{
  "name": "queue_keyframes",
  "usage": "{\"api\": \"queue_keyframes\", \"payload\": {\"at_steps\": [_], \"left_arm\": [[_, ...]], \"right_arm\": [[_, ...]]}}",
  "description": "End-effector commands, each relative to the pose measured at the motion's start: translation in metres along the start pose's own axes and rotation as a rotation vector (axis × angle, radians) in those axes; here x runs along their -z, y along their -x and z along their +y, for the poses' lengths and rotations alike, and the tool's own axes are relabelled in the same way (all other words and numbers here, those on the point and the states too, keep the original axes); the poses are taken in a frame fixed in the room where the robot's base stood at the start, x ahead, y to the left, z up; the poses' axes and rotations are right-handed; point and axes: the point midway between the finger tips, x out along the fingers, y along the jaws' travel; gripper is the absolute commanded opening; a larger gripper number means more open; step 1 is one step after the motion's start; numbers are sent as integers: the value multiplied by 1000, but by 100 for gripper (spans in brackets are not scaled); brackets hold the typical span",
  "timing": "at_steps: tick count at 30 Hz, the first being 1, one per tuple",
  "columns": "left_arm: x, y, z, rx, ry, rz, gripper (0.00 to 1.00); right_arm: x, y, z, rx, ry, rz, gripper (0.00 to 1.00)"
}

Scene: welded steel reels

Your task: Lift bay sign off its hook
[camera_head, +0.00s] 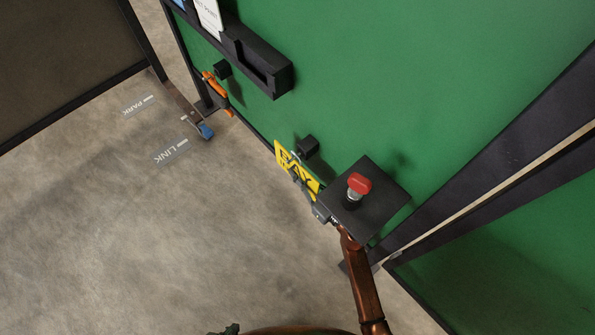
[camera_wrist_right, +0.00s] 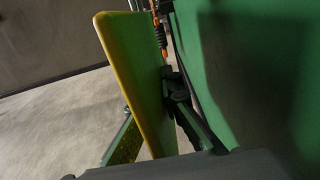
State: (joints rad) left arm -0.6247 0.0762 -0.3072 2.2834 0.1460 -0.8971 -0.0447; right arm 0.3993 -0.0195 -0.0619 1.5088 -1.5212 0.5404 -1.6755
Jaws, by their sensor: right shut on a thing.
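The bay sign (camera_head: 284,157) is a yellow plate with dark lettering, beside the green panel in the head view. A black block with a small peg, the hook (camera_head: 307,147), juts from the panel at the sign's upper edge. I cannot tell whether the sign still touches it. My right gripper (camera_head: 309,190) is shut on the sign's lower right part. In the right wrist view the sign (camera_wrist_right: 137,75) stands edge-on between the fingers (camera_wrist_right: 150,120), its face shaded green. Only a small dark green piece, possibly my left gripper (camera_head: 229,330), shows at the bottom edge; its jaws cannot be made out.
A black box with a red button (camera_head: 358,184) juts out just right of the sign, close to my right arm. An orange tool (camera_head: 216,90) hangs on the panel, below a black shelf (camera_head: 262,65).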

Motion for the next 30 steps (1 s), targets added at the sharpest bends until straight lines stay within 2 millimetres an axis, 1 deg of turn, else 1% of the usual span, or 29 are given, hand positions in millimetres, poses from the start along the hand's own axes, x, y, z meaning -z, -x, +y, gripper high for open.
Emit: {"api": "queue_keyframes", "payload": {"at_steps": [15,22,30], "left_arm": [[9,6,3,-1,-2,16,0],[10,7,3,-1,-3,18,0],[11,8,4,-1,-3,20,0]], "right_arm": [[-11,0,0,0,1,-2,0],[-12,0,1,-1,0,-1,0],[-14,0,8,-1,0,-2,0]]}}
